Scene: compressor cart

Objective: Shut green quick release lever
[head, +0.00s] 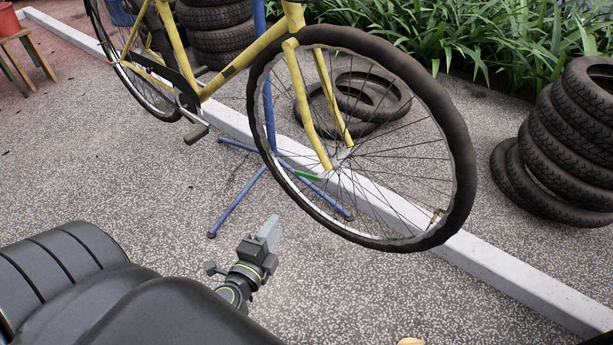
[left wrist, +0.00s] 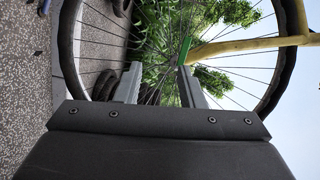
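The green quick release lever (head: 307,175) sticks out to the left from the hub of the yellow bicycle's front wheel (head: 460,165). In the left wrist view the green lever (left wrist: 185,56) is a narrow upright bar by the end of the yellow fork (left wrist: 245,45), close in the picture to the right-hand fingertip. My left gripper (head: 272,228) is below and left of the lever in the head view, apart from it. The left wrist view shows its two fingers (left wrist: 157,76) spread with nothing between them. My right gripper is not in view.
A blue repair stand (head: 238,205) has its legs spread behind the wheel. A pale kerb (head: 490,270) runs across behind it. Tyres (head: 565,140) are stacked at the right, and more lie behind the wheel. The paving (head: 130,190) at the left is clear.

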